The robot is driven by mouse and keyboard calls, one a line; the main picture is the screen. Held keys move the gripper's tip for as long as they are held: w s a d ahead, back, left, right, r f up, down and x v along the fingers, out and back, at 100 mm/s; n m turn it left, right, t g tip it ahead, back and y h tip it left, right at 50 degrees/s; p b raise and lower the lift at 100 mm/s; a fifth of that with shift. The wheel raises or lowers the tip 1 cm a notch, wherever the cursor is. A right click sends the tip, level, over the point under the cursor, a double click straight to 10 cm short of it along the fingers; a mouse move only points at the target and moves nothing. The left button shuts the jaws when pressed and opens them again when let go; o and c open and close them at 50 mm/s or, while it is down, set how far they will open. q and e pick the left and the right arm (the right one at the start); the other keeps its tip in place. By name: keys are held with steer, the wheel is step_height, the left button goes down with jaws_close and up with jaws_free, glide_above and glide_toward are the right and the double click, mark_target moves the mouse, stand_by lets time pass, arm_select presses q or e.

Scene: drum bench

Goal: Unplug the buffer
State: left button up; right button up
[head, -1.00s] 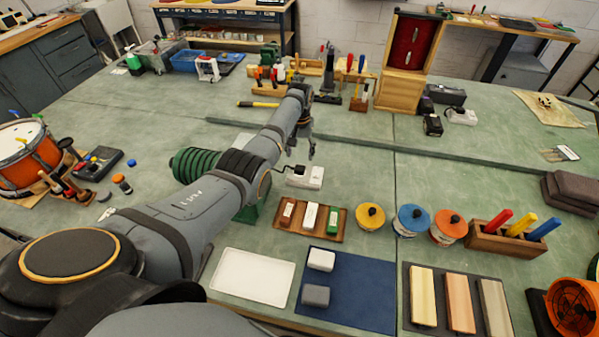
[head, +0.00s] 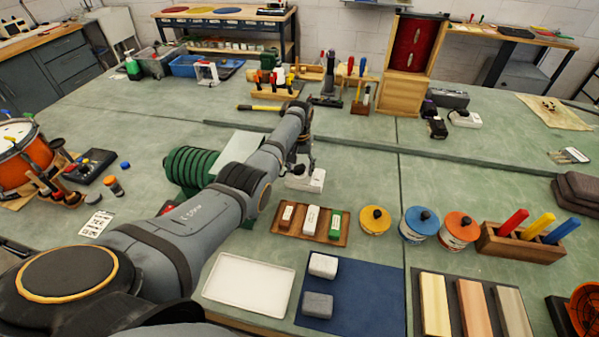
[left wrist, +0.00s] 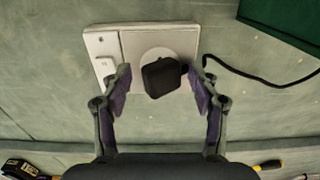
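The buffer is the green ribbed machine (head: 195,168) on the bench, partly hidden behind my left arm in the head view. A black plug (left wrist: 162,77) sits in the round socket of a white outlet block (left wrist: 185,38), with a black cord (left wrist: 262,82) leading off to the right in the left wrist view. The outlet block also shows in the head view (head: 314,181). My left gripper (left wrist: 160,82) is open, its fingers on either side of the plug with gaps showing. My right gripper is not in view.
A wooden tray with small blocks (head: 287,232) and several round tins (head: 375,221) stand in front of the outlet block. A white tray (head: 248,284) and blue mat (head: 365,292) lie nearer. Bare green bench (head: 365,165) lies to the right of the outlet.

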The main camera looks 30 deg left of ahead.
mark_target(299, 167)
arm_select(q)
steer(key=shift+a+p, duration=0.1)
steer(key=shift+p, duration=0.25)
stand_by(0.7)
jaws_close()
steer(key=shift+r+p, duration=3)
steer(key=shift+p, duration=0.15)
steer(key=shift+o, duration=0.9)
jaws_free()
